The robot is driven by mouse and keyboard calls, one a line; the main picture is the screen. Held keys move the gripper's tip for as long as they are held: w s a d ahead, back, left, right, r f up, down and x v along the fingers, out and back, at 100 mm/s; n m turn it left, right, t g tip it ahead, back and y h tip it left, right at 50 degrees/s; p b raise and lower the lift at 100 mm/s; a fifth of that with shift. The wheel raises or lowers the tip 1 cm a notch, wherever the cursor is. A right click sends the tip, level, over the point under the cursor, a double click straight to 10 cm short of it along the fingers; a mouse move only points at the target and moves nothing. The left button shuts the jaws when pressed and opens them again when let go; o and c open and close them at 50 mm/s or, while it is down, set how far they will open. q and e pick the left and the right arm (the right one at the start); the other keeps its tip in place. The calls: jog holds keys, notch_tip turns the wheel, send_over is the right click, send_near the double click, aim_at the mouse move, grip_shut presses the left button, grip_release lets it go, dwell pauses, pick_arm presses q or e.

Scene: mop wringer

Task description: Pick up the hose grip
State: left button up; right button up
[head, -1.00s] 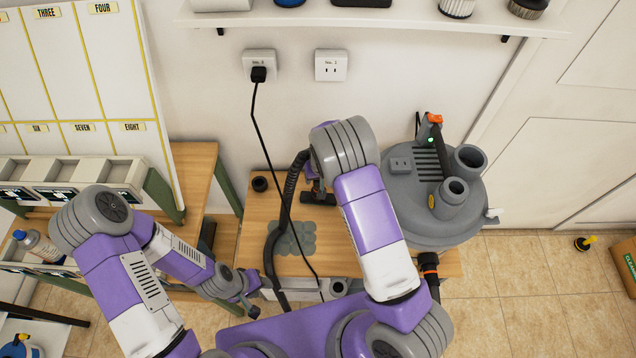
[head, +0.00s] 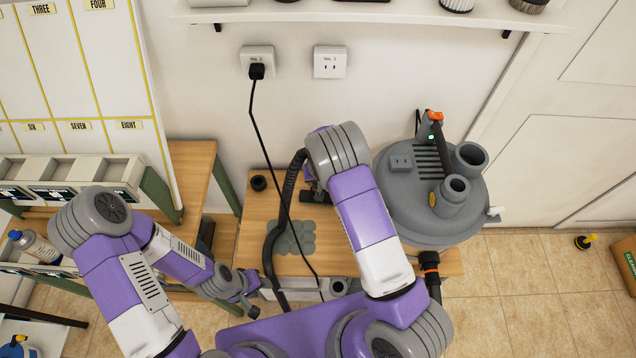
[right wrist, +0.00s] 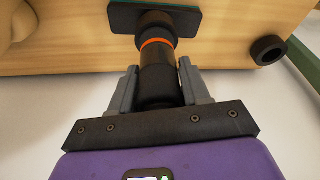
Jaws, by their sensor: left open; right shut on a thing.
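The hose grip (right wrist: 158,88) is a black cylinder with an orange ring, and it shows in the right wrist view. My right gripper (right wrist: 160,80) has its two grey fingers on either side of it, shut on it. In the head view the grip is mostly hidden by my right arm, beside the black hose (head: 273,245) that curves over the wooden table (head: 262,205). My left gripper (head: 250,301) is open and empty, low in front of the table's left part.
A grey vacuum canister (head: 400,200) stands at the table's right. A black cable runs from the left wall socket (head: 257,60) down across the table. A small black ring (head: 258,183) and a grey patch of discs (head: 295,238) are on the table.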

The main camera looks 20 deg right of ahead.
jog(key=shift+r, duration=0.15)
notch_tip(320, 180, up, 10)
jog(key=shift+f+p, duration=0.1)
jog(key=shift+p, duration=0.95)
jog(key=o, duration=0.4)
jog(key=c, duration=0.6)
jog(key=shift+o, duration=0.2)
jog(key=shift+r+p, duration=1.65)
jog(key=shift+r, duration=0.4)
jog(key=shift+f, duration=0.1)
